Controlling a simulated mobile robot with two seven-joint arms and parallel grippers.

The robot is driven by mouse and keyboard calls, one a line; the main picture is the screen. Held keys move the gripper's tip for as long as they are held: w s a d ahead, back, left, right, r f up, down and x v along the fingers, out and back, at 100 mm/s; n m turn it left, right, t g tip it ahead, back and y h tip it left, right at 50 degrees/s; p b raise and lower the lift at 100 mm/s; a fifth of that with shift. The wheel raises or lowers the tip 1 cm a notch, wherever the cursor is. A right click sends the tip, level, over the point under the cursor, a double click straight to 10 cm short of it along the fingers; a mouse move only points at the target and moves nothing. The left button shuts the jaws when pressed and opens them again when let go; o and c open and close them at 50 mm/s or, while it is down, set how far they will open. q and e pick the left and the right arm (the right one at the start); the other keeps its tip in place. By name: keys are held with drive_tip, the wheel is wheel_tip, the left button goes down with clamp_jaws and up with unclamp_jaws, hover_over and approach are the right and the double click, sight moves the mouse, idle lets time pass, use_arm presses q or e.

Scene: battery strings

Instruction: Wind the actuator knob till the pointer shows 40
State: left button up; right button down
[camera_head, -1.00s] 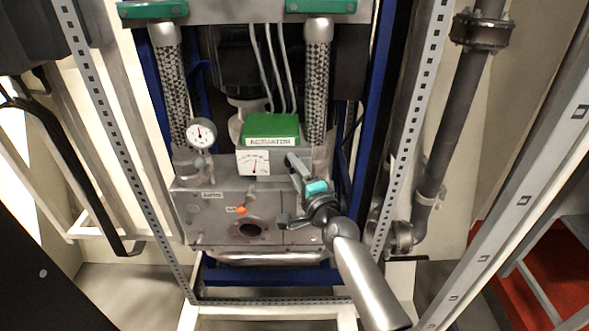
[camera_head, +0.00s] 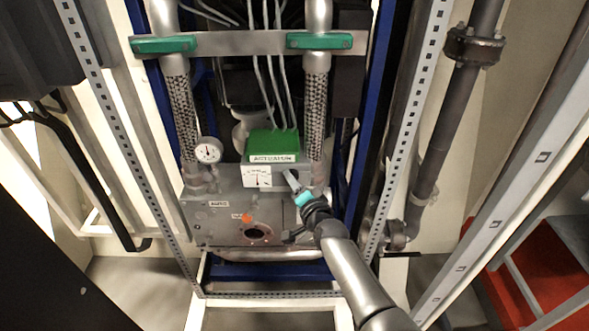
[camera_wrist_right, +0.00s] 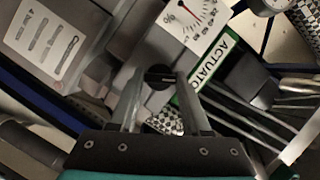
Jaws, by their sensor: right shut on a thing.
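The actuator (camera_head: 273,147) is a grey box with a green top and a white label, in the middle of the head view. Its white dial (camera_head: 257,176) has a red pointer near upright; the number is too small to read. The dial also shows at the top of the right wrist view (camera_wrist_right: 194,20), with its red pointer near the middle of the scale. My right gripper (camera_head: 291,177) is at the box's right front side. In the right wrist view its fingers (camera_wrist_right: 160,76) are closed around the dark knob (camera_wrist_right: 158,74). My left gripper is out of view.
A round gauge (camera_head: 208,151) stands left of the actuator. Braided hoses (camera_head: 315,105) rise behind it, and thin cables run up from its top. A grey housing (camera_head: 225,221) with an orange tag lies below. Perforated uprights (camera_head: 402,140) flank the unit.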

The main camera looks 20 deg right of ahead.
drive_tip(key=shift+a+r+n+g+h+p, duration=0.1)
drive_tip(key=shift+n+g+h+p, duration=0.4)
drive_tip(key=shift+n+p, duration=0.85)
drive_tip(key=shift+a+r+n+g+h+p, duration=0.1)
drive_tip(key=shift+n+g+h+p, duration=0.2)
drive_tip(key=shift+n+h+p, duration=0.95)
drive_tip(key=shift+d+m+y+p, duration=0.1)
drive_tip(key=shift+m+y+p, duration=0.3)
drive_tip(key=shift+y+p, duration=0.2)
drive_tip(key=shift+c, duration=1.8)
unclamp_jaws()
